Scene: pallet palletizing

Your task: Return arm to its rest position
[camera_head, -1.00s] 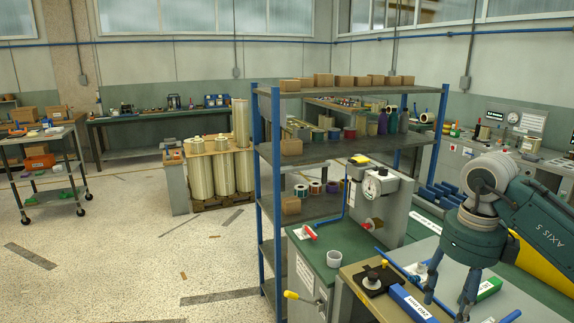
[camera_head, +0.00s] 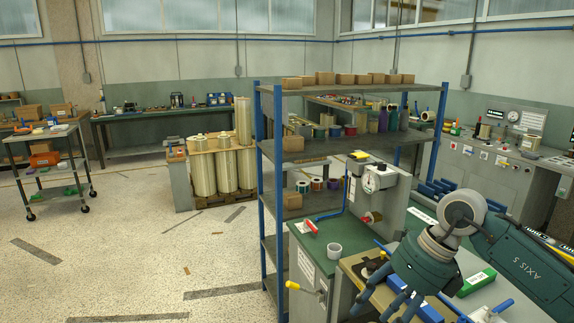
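My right arm (camera_head: 513,252), dark green with a pale grey wrist joint, reaches in from the right edge. My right gripper (camera_head: 386,309) hangs tilted down and to the left over the workbench front. Its dark blue-green fingers look spread apart, with nothing seen between them. The fingertips are near the bottom edge of the picture and partly cover a blue labelled block (camera_head: 428,311) and a black fixture (camera_head: 376,268). My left arm and gripper are not in view.
A blue-post shelf (camera_head: 278,190) with boxes and spools stands left of the bench. A white cup (camera_head: 334,250) and a gauge machine (camera_head: 372,180) are left of my gripper. A green block (camera_head: 477,281) lies under my forearm. The floor at left is mostly clear.

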